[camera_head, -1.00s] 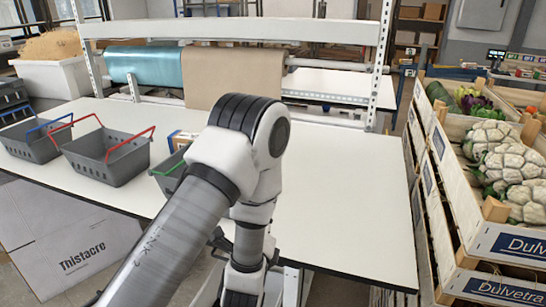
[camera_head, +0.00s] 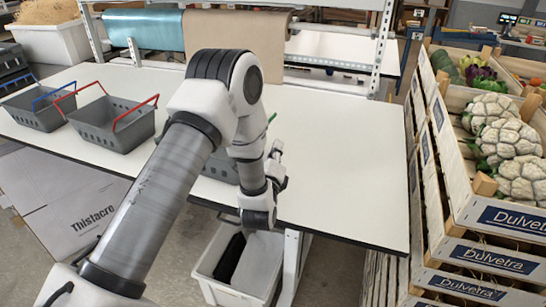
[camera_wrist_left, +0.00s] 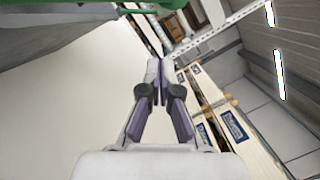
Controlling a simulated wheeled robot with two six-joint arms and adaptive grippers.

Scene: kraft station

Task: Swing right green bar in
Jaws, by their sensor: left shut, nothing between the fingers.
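The grey basket with green bars (camera_head: 222,168) stands on the white table, mostly hidden behind my left arm. A short piece of its right green bar (camera_head: 271,118) shows just right of my arm. A green piece also runs along the top left of the left wrist view (camera_wrist_left: 60,12). The left green bar is hidden in the head view. My left gripper (camera_head: 277,150) is right of the basket, above the table's front part, with nothing held. In the left wrist view its fingers (camera_wrist_left: 165,68) are closed together, apart from the green piece. My right gripper is not in view.
A basket with red bars (camera_head: 115,125) and one with blue bars (camera_head: 40,108) stand to the left on the white table (camera_head: 345,170). The table is clear on the right. Vegetable crates (camera_head: 480,255) line its right side. A white bin (camera_head: 215,275) stands below.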

